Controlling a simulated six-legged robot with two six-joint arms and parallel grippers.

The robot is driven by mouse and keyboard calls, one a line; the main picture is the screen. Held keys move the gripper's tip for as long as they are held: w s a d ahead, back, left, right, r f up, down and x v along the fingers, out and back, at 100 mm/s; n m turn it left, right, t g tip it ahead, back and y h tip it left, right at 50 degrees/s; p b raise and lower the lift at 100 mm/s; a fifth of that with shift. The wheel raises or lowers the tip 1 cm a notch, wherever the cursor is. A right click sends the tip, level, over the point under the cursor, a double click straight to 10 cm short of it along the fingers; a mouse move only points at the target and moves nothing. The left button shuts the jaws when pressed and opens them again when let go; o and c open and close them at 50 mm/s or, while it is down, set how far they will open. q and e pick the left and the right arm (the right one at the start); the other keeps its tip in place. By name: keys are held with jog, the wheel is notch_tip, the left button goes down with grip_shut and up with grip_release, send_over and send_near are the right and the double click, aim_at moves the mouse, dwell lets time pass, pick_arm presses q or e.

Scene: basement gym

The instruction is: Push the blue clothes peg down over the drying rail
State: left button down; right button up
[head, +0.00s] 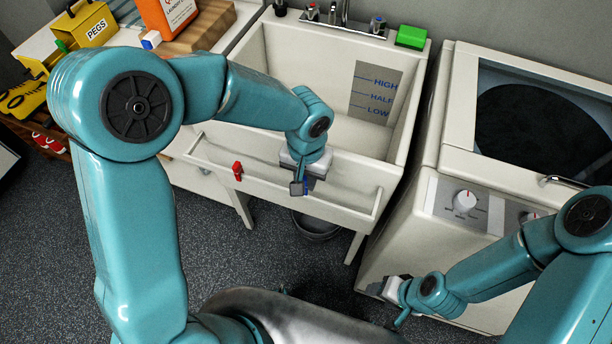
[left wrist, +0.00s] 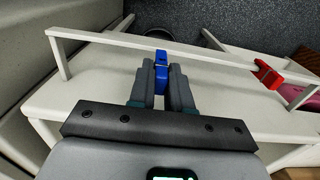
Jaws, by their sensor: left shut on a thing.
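The blue clothes peg (left wrist: 161,62) is between the fingers of my left gripper (left wrist: 162,80) in the left wrist view. In the head view only a small blue part (head: 306,184) shows behind my left gripper (head: 299,187). The pale drying rail (left wrist: 215,60) runs along the front of the sink. The peg's far end overlaps the rail in the left wrist view; I cannot tell whether it is seated on it. My right gripper (head: 387,289) is low at the right, away from the rail, its fingers unclear.
A red peg (head: 238,170) sits on the rail to the left. The sink (head: 290,60) lies behind the rail. A washing machine (head: 400,260) stands to the right. A bucket (head: 316,228) is under the sink. A yellow pegs box (head: 88,25) is at the upper left.

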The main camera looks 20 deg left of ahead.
pick_arm(q)
jog(key=shift+f+b, duration=1.9)
jog(key=shift+f, duration=0.25)
jog(key=c, duration=1)
grip_release()
notch_tip(320, 180, up, 16)
jog(key=shift+r+p, duration=0.2)
jog(key=shift+p, duration=0.3)
jog(key=shift+s, duration=0.15)
